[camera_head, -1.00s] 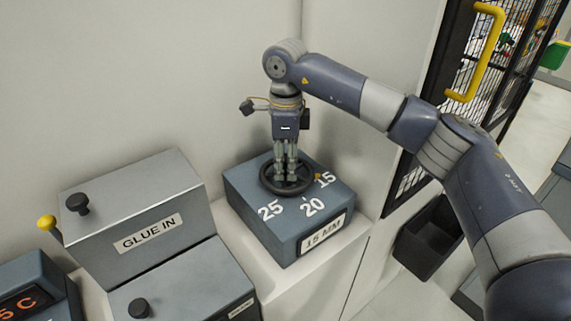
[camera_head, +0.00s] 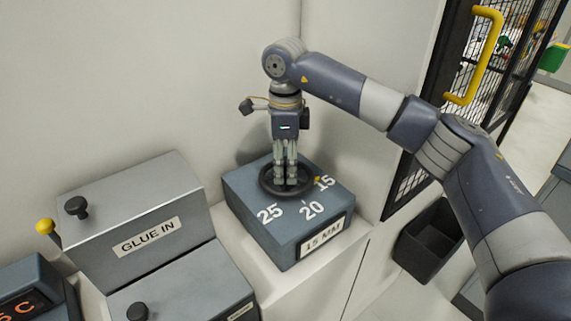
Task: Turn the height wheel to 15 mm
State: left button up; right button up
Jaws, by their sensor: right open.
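The height wheel (camera_head: 266,188) is a dark round handwheel lying flat on top of a blue-grey box (camera_head: 262,236). The numbers 25, 20 and 15 are printed around its front and right side. A small yellow-orange marker (camera_head: 317,180) at the wheel's right edge sits beside the 15. A plate (camera_head: 322,237) on the box front reads 15 MM. My right gripper (camera_head: 286,187) points straight down at the middle of the wheel, with its fingers open. The fingers hide the wheel's centre, and I cannot tell whether they touch it. My left gripper is not in view.
Left of the box stands a grey GLUE IN housing (camera_head: 135,215) with black knobs and a yellow-tipped lever (camera_head: 46,227). A dark bin (camera_head: 430,242) stands at the right below a mesh door with a yellow handle (camera_head: 484,55). Pale walls rise close behind the box.

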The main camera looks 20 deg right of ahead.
aim_at(286, 161)
notch_tip(286, 161, up, 11)
jog(key=shift+r, duration=0.15)
dwell(0.4)
